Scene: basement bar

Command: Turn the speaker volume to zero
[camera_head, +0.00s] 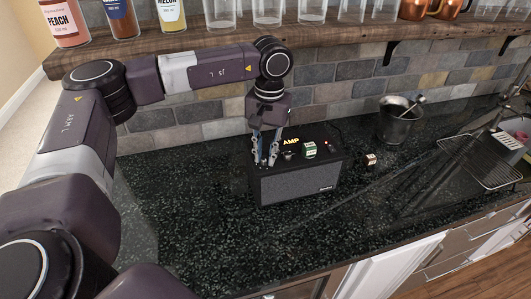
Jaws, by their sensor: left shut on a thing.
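The speaker (300,182), a black box with a grey grille front and "AMP" lettering on top, stands on the dark stone counter. Small knobs sit on its top panel, one of them near the middle (288,155). My left gripper (265,163) points down over the left end of the speaker's top. Its fingers are shut on a small knob there, which they mostly hide. I cannot read the knob's setting. My right gripper is not in view.
A metal bucket (399,121) and a wire rack (478,160) stand to the right. A wooden shelf (340,37) with bottles and glasses overhangs the counter.

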